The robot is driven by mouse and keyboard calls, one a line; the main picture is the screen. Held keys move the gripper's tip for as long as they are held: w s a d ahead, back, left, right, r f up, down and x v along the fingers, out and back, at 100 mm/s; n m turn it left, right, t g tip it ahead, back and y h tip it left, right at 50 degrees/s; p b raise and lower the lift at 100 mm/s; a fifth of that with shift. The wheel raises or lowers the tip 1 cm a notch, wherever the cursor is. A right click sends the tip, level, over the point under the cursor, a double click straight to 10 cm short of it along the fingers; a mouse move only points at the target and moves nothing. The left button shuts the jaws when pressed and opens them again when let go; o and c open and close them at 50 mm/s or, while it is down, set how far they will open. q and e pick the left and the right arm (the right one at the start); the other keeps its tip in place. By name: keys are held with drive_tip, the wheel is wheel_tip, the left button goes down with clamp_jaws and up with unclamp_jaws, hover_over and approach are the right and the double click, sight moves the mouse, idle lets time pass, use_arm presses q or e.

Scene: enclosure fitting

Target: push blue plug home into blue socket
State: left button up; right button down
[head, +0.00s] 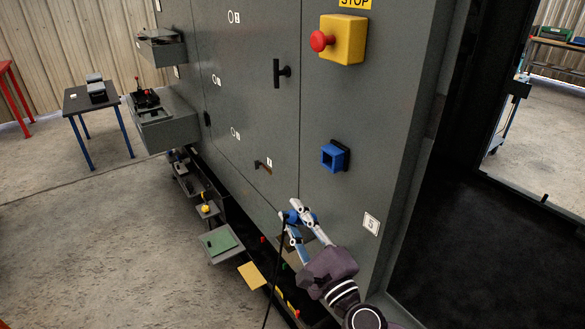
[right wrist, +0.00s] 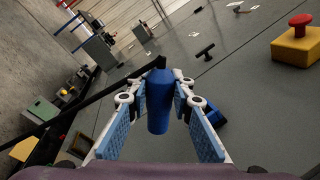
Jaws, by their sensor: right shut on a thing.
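The blue socket (head: 335,156) is a square blue box with an open front, fixed to the grey cabinet wall below the yellow stop box. In the right wrist view, part of the blue socket (right wrist: 213,113) shows behind my right finger. My right gripper (head: 291,212) is below and left of the socket in the head view, apart from it. It is shut on the blue plug (right wrist: 158,100), a rounded blue body between both fingers. The plug is mostly hidden by the fingers in the head view. My left gripper is not in view.
A black cable (head: 276,270) hangs down from the plug. A yellow box with a red stop button (head: 343,40) sits above the socket. A black door handle (head: 281,73) sticks out to the left. Low trays and a green plate (head: 218,242) line the cabinet's foot.

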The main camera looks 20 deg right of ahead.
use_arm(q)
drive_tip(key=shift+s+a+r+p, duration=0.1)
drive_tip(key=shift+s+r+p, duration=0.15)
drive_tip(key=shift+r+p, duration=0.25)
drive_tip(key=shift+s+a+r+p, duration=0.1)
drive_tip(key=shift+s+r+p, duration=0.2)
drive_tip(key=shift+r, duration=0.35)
use_arm(e)
drive_tip(key=w+r+n+y, duration=0.2)
drive_tip(key=w+r+n, duration=0.2)
drive_tip(key=w+n, duration=0.4)
drive_tip(key=shift+w+a+n+y, duration=0.15)
drive_tip(key=shift+w+n+y, duration=0.2)
drive_tip(key=shift+w, duration=0.3)
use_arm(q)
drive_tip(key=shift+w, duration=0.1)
use_arm(e)
drive_tip(key=shift+r, duration=0.1)
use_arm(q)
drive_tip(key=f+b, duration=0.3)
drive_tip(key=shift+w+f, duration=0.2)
use_arm(e)
drive_tip(key=d, duration=0.1)
drive_tip(key=w+d, duration=0.1)
drive_tip(key=d, duration=0.3)
drive_tip(key=shift+w+d, duration=0.25)
drive_tip(key=shift+w, duration=0.15)
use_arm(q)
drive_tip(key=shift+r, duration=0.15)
